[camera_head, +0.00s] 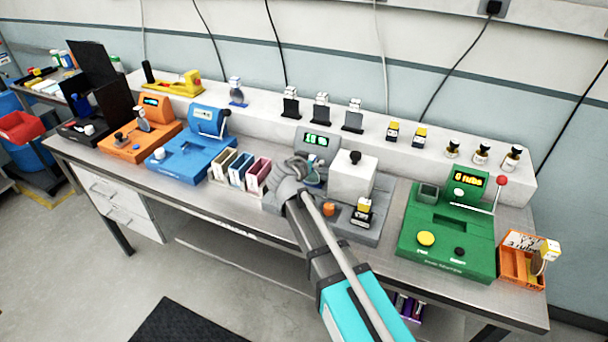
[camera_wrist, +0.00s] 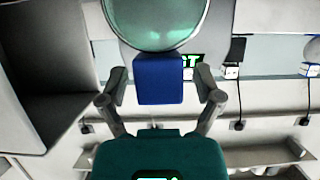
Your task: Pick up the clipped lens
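The clipped lens shows in the wrist view as a round, pale green lens (camera_wrist: 155,22) in a grey rim with a blue block-shaped clip (camera_wrist: 158,80) below it. My gripper (camera_wrist: 161,82) is open, with one finger on each side of the blue clip. A narrow gap shows between each finger and the clip. In the head view my gripper (camera_head: 300,178) is at the grey machine (camera_head: 372,232) mid-bench, and the arm and fingers hide most of the lens there.
A white block (camera_head: 352,178) with a black knob stands close right of my gripper. Three small boxes (camera_head: 240,170) stand to the left. A green machine (camera_head: 450,230) and an orange bin (camera_head: 522,268) are at the right; blue (camera_head: 190,160) and orange (camera_head: 140,140) machines are farther left.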

